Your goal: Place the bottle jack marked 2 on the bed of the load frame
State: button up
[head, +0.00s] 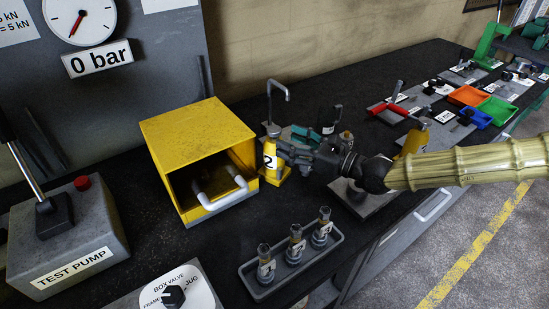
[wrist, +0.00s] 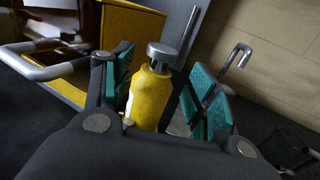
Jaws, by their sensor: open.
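The yellow bottle jack marked 2 (head: 269,158) stands upright on the dark bench, just right of a yellow open-fronted housing (head: 185,118) that looks like the load frame. The housing's inside is dark, and its bed cannot be made out clearly. My gripper (head: 283,150) reaches in from the right at the jack. In the wrist view the jack's yellow body and grey metal top (wrist: 152,95) are between my open fingers (wrist: 164,88) with teal pads. A gap shows at the right pads; contact at the left is unclear.
A hooked metal pipe (head: 277,98) rises behind the jack. A grey tray (head: 328,252) with three small fittings lies in front. The test pump (head: 75,240) is at left; another yellow object (head: 415,143) stands behind my arm.

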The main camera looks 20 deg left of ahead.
aim_at(280, 137)
jog(key=shift+p+x, duration=1)
jog(key=shift+x, duration=1.25)
jog(key=shift+w+a+r, duration=0.1)
jog(key=shift+a+r, duration=0.05)
jog(key=shift+a, duration=0.35)
grip_shut()
jog(key=shift+r, duration=0.2)
